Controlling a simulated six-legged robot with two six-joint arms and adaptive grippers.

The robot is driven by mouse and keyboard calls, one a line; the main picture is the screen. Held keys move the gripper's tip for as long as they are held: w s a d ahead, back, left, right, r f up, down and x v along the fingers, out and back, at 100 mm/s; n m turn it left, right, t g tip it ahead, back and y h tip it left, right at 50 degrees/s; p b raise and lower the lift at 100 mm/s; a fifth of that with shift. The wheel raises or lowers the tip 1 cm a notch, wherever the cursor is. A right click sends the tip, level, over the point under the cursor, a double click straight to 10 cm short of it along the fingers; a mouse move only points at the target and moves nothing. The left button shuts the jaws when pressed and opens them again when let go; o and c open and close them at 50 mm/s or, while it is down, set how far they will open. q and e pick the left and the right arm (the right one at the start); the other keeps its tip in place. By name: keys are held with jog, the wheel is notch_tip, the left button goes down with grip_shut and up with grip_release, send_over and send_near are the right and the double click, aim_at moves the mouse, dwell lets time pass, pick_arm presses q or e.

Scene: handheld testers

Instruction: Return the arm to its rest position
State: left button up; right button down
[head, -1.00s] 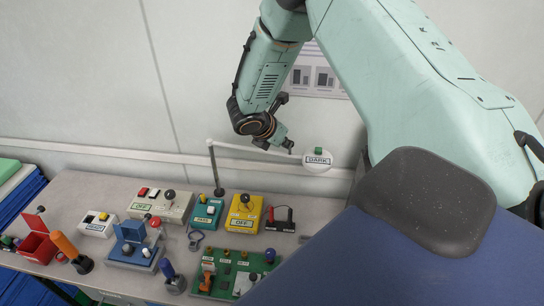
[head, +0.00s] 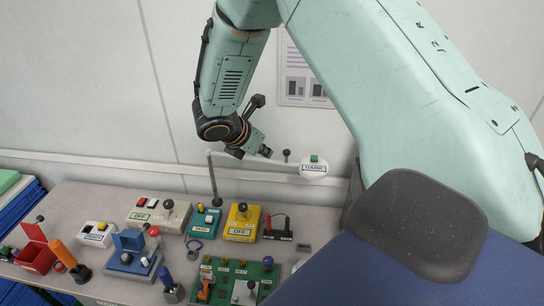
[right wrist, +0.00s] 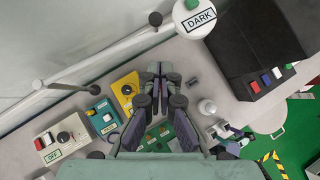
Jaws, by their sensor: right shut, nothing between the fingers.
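My right arm comes in from the upper right in the head view and hangs bent over the back of the bench. Its right gripper (head: 258,148) is near the lamp-like arm that carries a white disc marked DARK (head: 314,169); I cannot tell whether they touch. In the right wrist view, the fingers of the right gripper (right wrist: 160,72) are together with nothing between them, above the testers. The DARK disc (right wrist: 201,20) is above and right of the fingertips there. My left gripper is not in view.
The bench (head: 75,200) bears a yellow tester (head: 240,232), a teal tester (head: 200,224), a green board (head: 225,283), a red box (head: 38,255) and other testers. The right wrist view shows a black box (right wrist: 255,35) with coloured buttons. A wall stands close behind the bench.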

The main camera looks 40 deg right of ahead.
jog(key=shift+v, duration=1.7)
jog(key=s+a+f+m+g+y, duration=0.2)
jog(key=s+a+f+m+y, duration=0.2)
jog(key=s+a+f, duration=0.45)
jog(key=s+a+f+m+g+y, duration=0.1)
jog(key=s+a+f+m+y, duration=0.4)
jog(key=s+f, duration=0.55)
jog(key=s+a+f+m+t, duration=0.15)
jog(key=s+f+m, duration=0.35)
jog(key=s+m, duration=0.65)
notch_tip(320, 180, down, 21)
jog(key=h+b, duration=0.1)
jog(key=b, duration=2.1)
jog(key=shift+s+a+f, duration=0.2)
jog(key=shift+s+a, duration=0.05)
jog(key=shift+a, duration=0.1)
